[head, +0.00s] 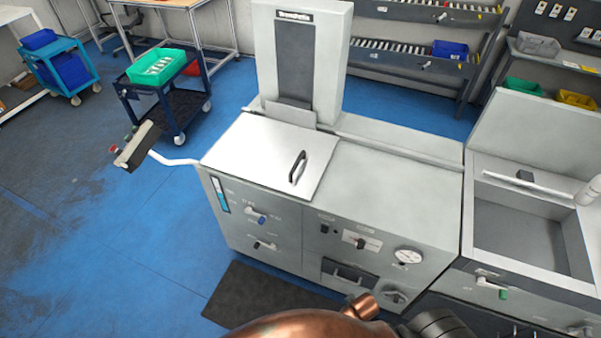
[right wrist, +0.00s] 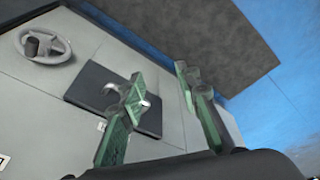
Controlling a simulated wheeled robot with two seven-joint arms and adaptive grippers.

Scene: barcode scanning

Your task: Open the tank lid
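The tank lid (head: 272,150) is a flat light-grey panel on top of the left part of the grey machine. It lies down flush and looks closed. A black bar handle (head: 298,167) stands on its right side. My right gripper (right wrist: 160,75) shows in the right wrist view with its green fingers spread apart and nothing between them. It faces the machine's front, near a black panel (right wrist: 88,84) with a handle. In the head view a copper-coloured arm part of mine is at the bottom, away from the lid. My left gripper is not in view.
A tall grey column (head: 312,60) rises behind the lid. A grey control box (head: 138,145) on a white arm sticks out left. An open sink basin (head: 518,232) adjoins on the right. A round gauge (head: 408,256) and knobs are on the front. A dark mat (head: 252,296) lies before it.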

